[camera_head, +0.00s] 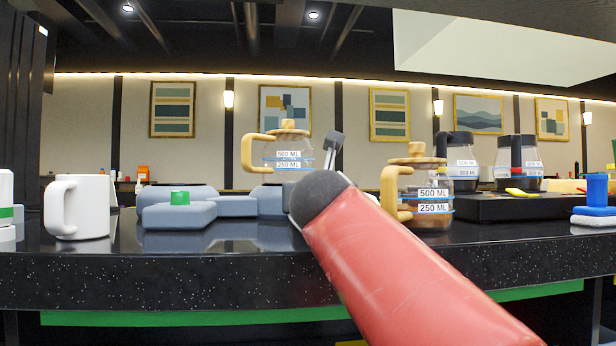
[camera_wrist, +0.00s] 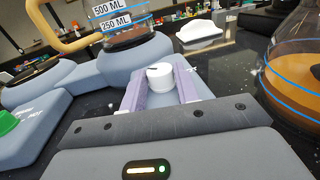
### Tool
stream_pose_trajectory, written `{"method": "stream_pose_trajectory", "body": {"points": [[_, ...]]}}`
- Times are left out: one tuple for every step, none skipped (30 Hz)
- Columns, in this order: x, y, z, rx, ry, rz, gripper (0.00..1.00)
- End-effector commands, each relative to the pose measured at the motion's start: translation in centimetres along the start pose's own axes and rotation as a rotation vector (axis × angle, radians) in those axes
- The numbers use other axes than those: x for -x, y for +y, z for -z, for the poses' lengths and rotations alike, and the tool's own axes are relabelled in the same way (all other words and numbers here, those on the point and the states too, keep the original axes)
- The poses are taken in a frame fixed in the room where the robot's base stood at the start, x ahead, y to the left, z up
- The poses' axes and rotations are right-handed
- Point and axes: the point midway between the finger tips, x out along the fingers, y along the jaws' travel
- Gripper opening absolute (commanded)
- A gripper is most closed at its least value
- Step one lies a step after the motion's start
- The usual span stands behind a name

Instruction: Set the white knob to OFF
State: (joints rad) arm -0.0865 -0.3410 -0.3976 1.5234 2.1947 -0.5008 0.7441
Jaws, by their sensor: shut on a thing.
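The white knob (camera_wrist: 161,80) is a short round knob with a small dark mark near the left of its top edge. It stands on a blue-grey base in the wrist view. My gripper (camera_wrist: 159,72) is shut on it, with one lavender finger pad on each side. White lettering beside the knob is too small to read, so I cannot tell its setting. In the head view my red arm hides the knob.
A glass jug (camera_head: 288,150) with a wooden handle stands on the blue-grey machine, left of my arm. Another jug (camera_head: 424,215) is just right of it. A green knob (camera_head: 180,198) and white mug (camera_head: 80,207) are at left.

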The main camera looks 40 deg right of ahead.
Motion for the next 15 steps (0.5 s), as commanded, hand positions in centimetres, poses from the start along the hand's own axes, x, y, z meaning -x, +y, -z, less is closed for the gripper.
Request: {"method": "stream_pose_trajectory", "body": {"points": [[0.06, 0.01, -0.5, -0.003, 0.0, -0.031, 0.08], [0.07, -0.08, -0.47, -0.003, 0.0, -0.046, 0.08], [0.05, -0.04, -0.37, -0.003, 0.0, -0.068, 0.08], [0.03, -0.1, -0.32, -0.002, 0.0, -0.081, 0.08], [0.05, -0.12, -0.31, -0.004, -0.001, -0.096, 0.08], [0.04, -0.16, -0.25, -0.003, -0.002, -0.113, 0.08], [0.02, -0.17, -0.19, -0.003, -0.002, -0.125, 0.08], [0.0, -0.23, -0.14, -0.003, -0.001, -0.135, 0.08], [0.02, -0.25, -0.11, -0.003, -0.002, -0.149, 0.08], [0.0, -0.33, -0.09, -0.003, -0.002, -0.157, 0.08], [-0.01, -0.31, -0.07, -0.002, -0.002, -0.166, 0.08], [-0.02, -0.34, -0.05, -0.001, -0.002, -0.175, 0.08], [-0.03, -0.37, -0.03, -0.002, -0.002, -0.181, 0.08], [-0.04, -0.41, -0.03, -0.002, -0.002, -0.186, 0.08], [-0.03, -0.43, -0.03, -0.001, -0.002, -0.192, 0.08]]}}
